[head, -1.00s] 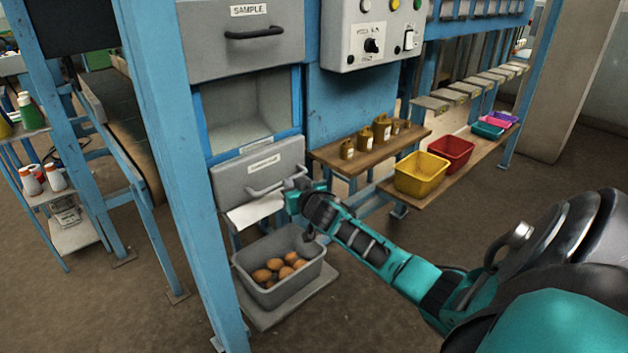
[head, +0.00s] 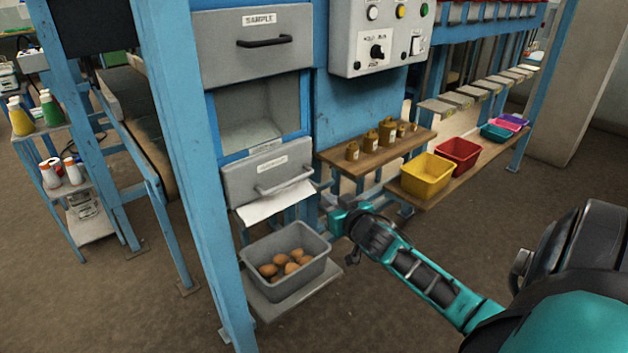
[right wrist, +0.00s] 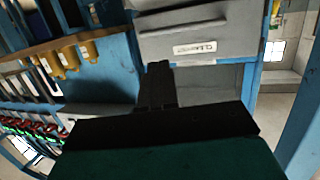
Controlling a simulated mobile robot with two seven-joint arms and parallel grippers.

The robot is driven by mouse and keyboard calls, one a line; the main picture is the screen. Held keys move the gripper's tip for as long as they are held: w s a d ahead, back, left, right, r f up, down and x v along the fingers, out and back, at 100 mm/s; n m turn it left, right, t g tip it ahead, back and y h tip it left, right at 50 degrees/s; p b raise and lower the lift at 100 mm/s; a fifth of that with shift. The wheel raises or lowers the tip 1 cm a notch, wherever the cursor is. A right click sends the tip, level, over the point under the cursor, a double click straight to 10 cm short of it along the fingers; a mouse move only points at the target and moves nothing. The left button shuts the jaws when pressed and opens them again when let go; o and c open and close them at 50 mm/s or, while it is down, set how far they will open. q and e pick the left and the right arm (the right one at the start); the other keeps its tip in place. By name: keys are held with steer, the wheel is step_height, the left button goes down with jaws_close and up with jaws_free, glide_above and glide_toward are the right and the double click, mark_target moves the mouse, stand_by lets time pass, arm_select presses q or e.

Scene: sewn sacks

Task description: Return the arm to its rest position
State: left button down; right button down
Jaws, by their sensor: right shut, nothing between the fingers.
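My right arm is teal and black and comes in from the lower right in the head view. Its gripper (head: 328,207) is shut and empty, just right of the lower grey drawer and above the grey bin. The lower grey drawer (head: 268,172) has a bar handle and a white sheet (head: 275,203) below it. In the right wrist view the shut fingers (right wrist: 158,88) show dark in front of a grey drawer (right wrist: 195,35) with a label, apart from its handle as far as I can tell. My left gripper is not in view.
A grey bin (head: 254,255) with several brown round items stands on a low platform. A wooden shelf (head: 345,158) holds brass weights. Yellow (head: 427,175) and red (head: 459,155) bins sit on a lower shelf. A blue post (head: 190,150) stands at left. The floor at front centre is clear.

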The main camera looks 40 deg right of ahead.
steer(key=shift+s, duration=0.1)
steer(key=s+a+f+n+g+y, duration=0.1)
steer(key=s+a+f, duration=0.3)
steer(key=a, duration=0.6)
steer(key=s+a+f+n+g+y, duration=0.1)
steer(key=s+a+f+n+y, duration=0.2)
steer(key=s+a+f, duration=0.2)
steer(key=s+a+f+n+g+y, duration=0.2)
steer(key=s+a+f, duration=0.2)
steer(key=s+a, duration=0.5)
steer(key=a, duration=0.6)
steer(key=shift+a+f+y, duration=0.15)
steer(key=shift+y, duration=0.15)
